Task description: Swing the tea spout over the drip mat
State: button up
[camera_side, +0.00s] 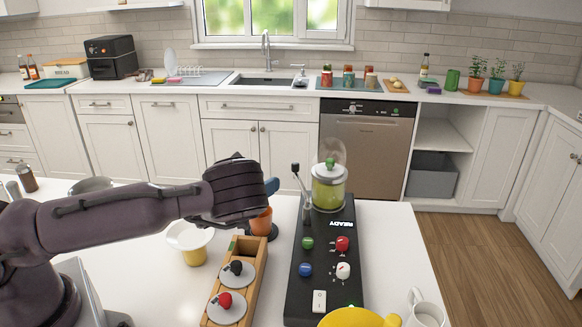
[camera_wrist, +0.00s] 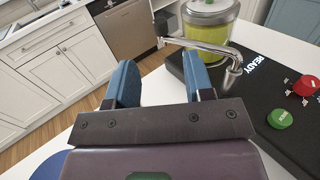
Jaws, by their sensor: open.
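In the side view the spout (camera_side: 306,208) stands beside the jar (camera_side: 328,188), which has green contents. My gripper (camera_wrist: 160,82) is open and empty, its two blue fingers apart. The spout's bent end is just beyond and right of the right finger. In the side view my gripper (camera_side: 272,186) is left of the spout. I cannot clearly identify the drip mat; a dark round base shows under an orange cup (camera_side: 261,222) below my gripper.
The black console (camera_side: 325,255) carries coloured knobs and a READY label. Free room lies right of the console.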

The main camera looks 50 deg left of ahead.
aim_at(300, 185)
jog(key=w+a, duration=0.1)
jog(key=w, duration=0.8)
jog(key=shift+w+a, duration=0.3)
jog(key=shift+w, duration=0.05)
grip_shut()
